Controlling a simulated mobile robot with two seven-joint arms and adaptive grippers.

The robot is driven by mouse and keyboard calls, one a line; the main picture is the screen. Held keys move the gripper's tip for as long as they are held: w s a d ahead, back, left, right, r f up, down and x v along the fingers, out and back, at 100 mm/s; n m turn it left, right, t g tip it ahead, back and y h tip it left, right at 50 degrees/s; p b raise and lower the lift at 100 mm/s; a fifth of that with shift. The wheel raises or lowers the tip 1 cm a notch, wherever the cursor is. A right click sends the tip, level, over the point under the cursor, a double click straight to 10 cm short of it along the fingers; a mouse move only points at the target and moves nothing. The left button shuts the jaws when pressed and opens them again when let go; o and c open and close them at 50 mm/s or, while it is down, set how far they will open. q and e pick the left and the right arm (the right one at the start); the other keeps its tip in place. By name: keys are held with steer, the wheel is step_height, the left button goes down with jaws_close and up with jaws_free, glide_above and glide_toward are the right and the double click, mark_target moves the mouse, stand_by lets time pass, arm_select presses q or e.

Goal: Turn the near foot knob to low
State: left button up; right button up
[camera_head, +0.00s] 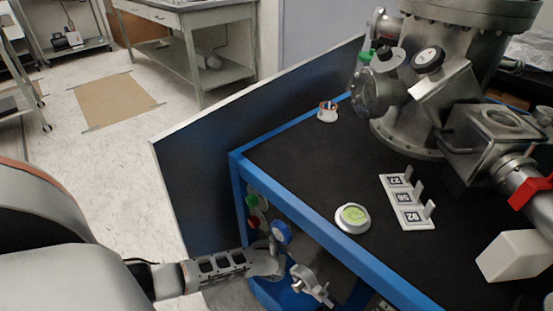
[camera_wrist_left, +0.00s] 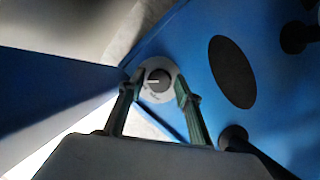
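The knob (camera_wrist_left: 162,77) is dark grey with a short white pointer line and sits on a round pale dial on a blue panel. Its pointer points left in the left wrist view; the dial's markings are too small to read. My left gripper (camera_wrist_left: 160,84) is open, with one finger at each side of the dial. I cannot tell whether the fingers touch the knob. In the head view my left arm (camera_head: 215,268) reaches from the lower left to the blue bench's front lower corner, where this knob cannot be made out.
A blue disc (camera_head: 281,232) and a grey metal fitting (camera_head: 311,284) are near my left arm's end. The black benchtop (camera_head: 300,160) holds a round level (camera_head: 353,217), a numbered white block (camera_head: 406,200) and a steel chamber (camera_head: 440,100). A dark panel (camera_head: 260,110) stands behind.

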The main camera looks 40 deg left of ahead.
arm_select(q)
steer(key=shift+f, duration=0.35)
steer(key=c, duration=0.8)
steer(key=shift+w+r+n+p, duration=0.3)
steer(key=shift+n+p, duration=0.1)
steer(key=shift+n, duration=0.1)
steer(key=shift+n+y, duration=0.3)
steer(key=shift+n, duration=0.1)
steer(key=shift+s+f+n+g+p, duration=0.15)
steer(key=shift+n+g+p, duration=0.15)
steer(key=shift+n+p, duration=0.2)
steer(key=shift+s+f, duration=0.15)
steer(key=shift+f, duration=0.05)
steer(key=o, duration=0.8)
steer(key=shift+s+d+r, duration=0.15)
steer(key=shift+d+r, duration=0.05)
steer(key=shift+r, duration=0.3)
steer(key=s+d, duration=0.8)
steer(key=s, duration=0.1)
steer(key=shift+d, duration=0.1)
arm_select(e)
steer(key=shift+s+d+f, duration=0.15)
steer(key=shift+d, duration=0.35)
arm_select(q)
steer(key=shift+w, duration=0.1)
